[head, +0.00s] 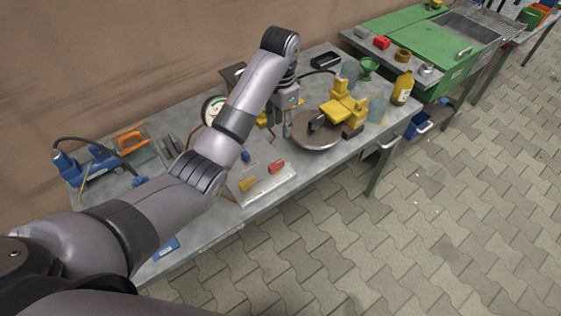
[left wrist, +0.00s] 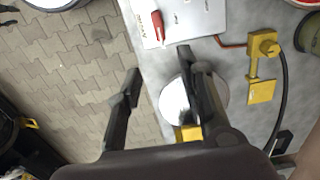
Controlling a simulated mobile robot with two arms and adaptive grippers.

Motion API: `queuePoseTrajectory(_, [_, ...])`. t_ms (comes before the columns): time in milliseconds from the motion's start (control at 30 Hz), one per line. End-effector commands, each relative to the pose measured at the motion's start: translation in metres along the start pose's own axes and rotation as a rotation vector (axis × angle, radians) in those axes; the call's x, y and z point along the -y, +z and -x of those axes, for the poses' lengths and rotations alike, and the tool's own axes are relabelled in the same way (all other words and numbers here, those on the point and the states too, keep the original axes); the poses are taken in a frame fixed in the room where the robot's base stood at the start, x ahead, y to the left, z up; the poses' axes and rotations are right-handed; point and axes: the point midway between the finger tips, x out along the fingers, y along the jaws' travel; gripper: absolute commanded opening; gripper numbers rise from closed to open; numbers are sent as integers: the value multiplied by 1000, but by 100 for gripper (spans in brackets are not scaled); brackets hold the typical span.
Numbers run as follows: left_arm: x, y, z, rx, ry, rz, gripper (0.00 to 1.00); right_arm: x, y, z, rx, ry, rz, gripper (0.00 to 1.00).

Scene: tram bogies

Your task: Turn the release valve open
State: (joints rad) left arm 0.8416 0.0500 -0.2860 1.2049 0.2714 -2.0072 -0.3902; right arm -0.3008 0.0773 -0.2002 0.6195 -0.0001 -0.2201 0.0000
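A pale valve panel (head: 240,195) lies on the bench with a yellow handle (head: 247,184), a red handle (head: 276,166) and a blue knob (head: 246,156). I cannot tell which part is the release valve. In the left wrist view the panel (left wrist: 207,22) is at the top with the red handle (left wrist: 158,25). A yellow fitting (left wrist: 262,70) stands to the right, by a copper pipe. My left gripper (head: 287,125) points down over the bench, behind the panel. In the wrist view its fingers (left wrist: 158,63) are apart with nothing held. My right gripper is out of view.
A round metal plate (head: 312,142) with a yellow device (head: 345,104) stands right of my gripper. A gauge (head: 212,110) is partly behind my arm. A bottle (head: 402,88) stands near the bench's right end. The paved floor in front is clear.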

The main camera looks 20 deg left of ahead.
Motion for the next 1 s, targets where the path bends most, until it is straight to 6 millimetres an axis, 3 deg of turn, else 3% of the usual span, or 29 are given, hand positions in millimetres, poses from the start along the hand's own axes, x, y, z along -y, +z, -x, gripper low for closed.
queuePoseTrajectory(100, [-1,0,-28,0,2,1,35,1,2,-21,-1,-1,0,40])
queuePoseTrajectory(200, [-1,2,-43,6,3,1,35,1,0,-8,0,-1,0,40])
queuePoseTrajectory(600, [-1,1,-128,3,1,1,35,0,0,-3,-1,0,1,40])
queuePoseTrajectory(800, [0,0,-155,1,-1,1,35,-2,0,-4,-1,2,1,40])
queuePoseTrajectory(1000, [0,0,-163,-1,-2,1,35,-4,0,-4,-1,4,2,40])
